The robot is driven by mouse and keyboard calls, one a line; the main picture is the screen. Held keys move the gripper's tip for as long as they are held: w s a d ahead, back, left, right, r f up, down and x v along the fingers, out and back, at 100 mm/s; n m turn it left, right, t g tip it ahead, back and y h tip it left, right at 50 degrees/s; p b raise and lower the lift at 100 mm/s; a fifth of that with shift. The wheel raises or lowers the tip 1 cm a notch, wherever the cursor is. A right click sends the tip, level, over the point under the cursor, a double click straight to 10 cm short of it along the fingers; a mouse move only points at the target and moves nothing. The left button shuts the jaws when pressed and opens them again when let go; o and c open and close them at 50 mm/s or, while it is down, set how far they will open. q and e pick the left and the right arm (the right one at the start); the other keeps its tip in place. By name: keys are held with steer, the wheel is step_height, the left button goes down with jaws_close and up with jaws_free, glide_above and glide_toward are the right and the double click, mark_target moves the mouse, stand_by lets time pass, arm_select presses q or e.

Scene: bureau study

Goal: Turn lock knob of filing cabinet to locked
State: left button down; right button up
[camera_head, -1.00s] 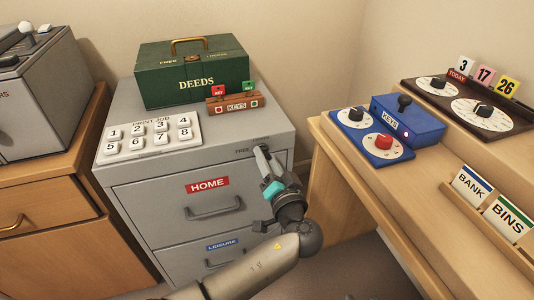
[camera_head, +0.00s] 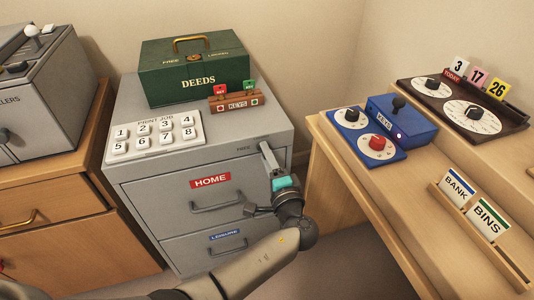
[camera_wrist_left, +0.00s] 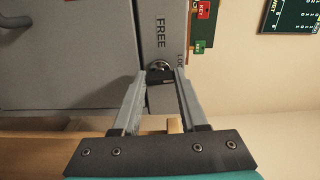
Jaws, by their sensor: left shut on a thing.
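The grey filing cabinet (camera_head: 150,190) stands in the middle of the head view, with a red HOME label on its upper drawer. Its dark lock knob (camera_wrist_left: 160,74) shows in the left wrist view, between a FREE mark and a partly hidden LOCK mark. My left gripper (camera_head: 265,150) is at the cabinet's upper right front corner, and its fingertips are shut on the knob. The fingers also show in the left wrist view (camera_wrist_left: 160,82). In the head view the fingers hide the knob, so its exact angle is unclear. My right gripper is not in view.
A green DEEDS box (camera_head: 194,75), a brown key rack (camera_head: 234,102) and a numbered button panel (camera_head: 154,138) sit on the cabinet. A wooden desk (camera_head: 375,190) with blue dial boxes stands close on the right. A wooden drawer unit (camera_head: 50,245) is on the left.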

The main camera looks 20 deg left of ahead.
arm_select(q)
steer(key=shift+a+m, duration=0.1)
steer(key=shift+m, duration=0.3)
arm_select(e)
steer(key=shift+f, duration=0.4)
arm_select(q)
steer(key=shift+c, duration=2.2)
jaws_free()
steer(key=shift+s, duration=0.1)
steer(key=p+v, duration=0.3)
steer(key=v, duration=1.2)
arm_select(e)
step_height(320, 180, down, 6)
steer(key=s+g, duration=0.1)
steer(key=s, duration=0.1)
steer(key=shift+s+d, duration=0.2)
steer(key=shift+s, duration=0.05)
